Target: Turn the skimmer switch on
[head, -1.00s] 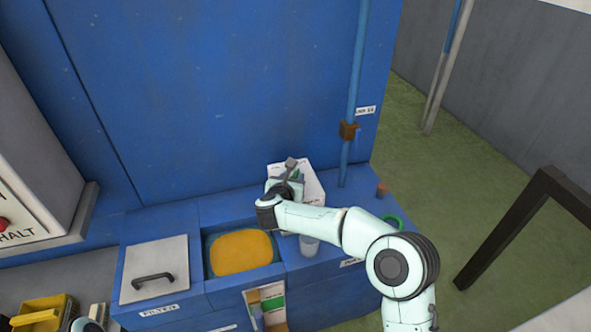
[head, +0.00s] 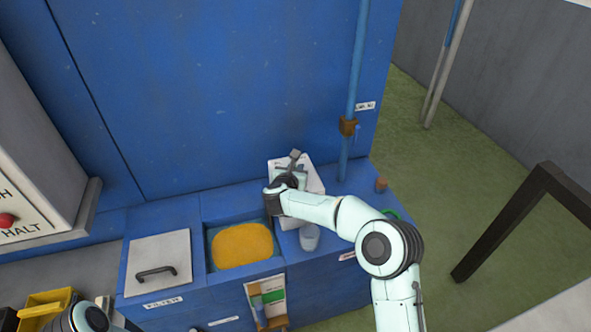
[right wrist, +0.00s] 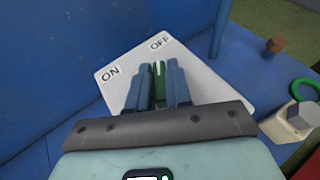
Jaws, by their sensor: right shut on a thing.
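The skimmer switch has a white plate (right wrist: 200,78) with an ON label (right wrist: 111,74) at left and an OFF label (right wrist: 160,43) at upper right. Its green lever (right wrist: 159,84) stands between the blue-grey fingers of my right gripper (right wrist: 157,88), which is shut on it. In the right wrist view the lever's tip lies just below the OFF label. In the head view the white plate (head: 316,181) is partly covered by my right wrist on the blue counter (head: 349,200). My left gripper is out of view; only a bit of my left arm shows at lower left.
Left of the switch is a basin with orange contents (head: 242,245), then a grey FILTER lid (head: 170,250) with a black handle. A clear cup (head: 310,238) stands close below my right forearm. A blue vertical pipe (head: 352,90) rises behind. A green ring (right wrist: 304,90) lies at right.

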